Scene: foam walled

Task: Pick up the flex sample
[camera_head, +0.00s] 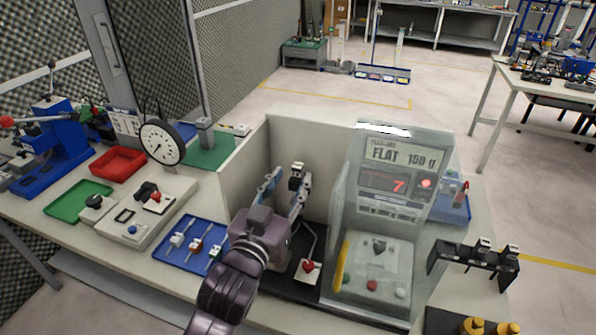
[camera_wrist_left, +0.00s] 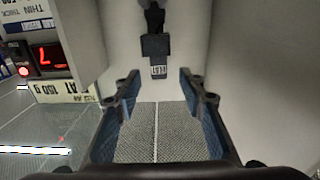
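My left gripper (camera_head: 286,184) is open and empty, with blue-padded fingers reaching into the bay. In the left wrist view the block lies just beyond the fingertips and appears untouched. My right gripper is not in view.
Pale walls (camera_head: 243,165) close the bay at left and back. A grey tester (camera_head: 385,215) marked "FLAT 150" with a red display stands close on the right. A black rack (camera_head: 465,262) holds similar labelled pieces. A blue tray (camera_head: 178,256) lies left of my arm.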

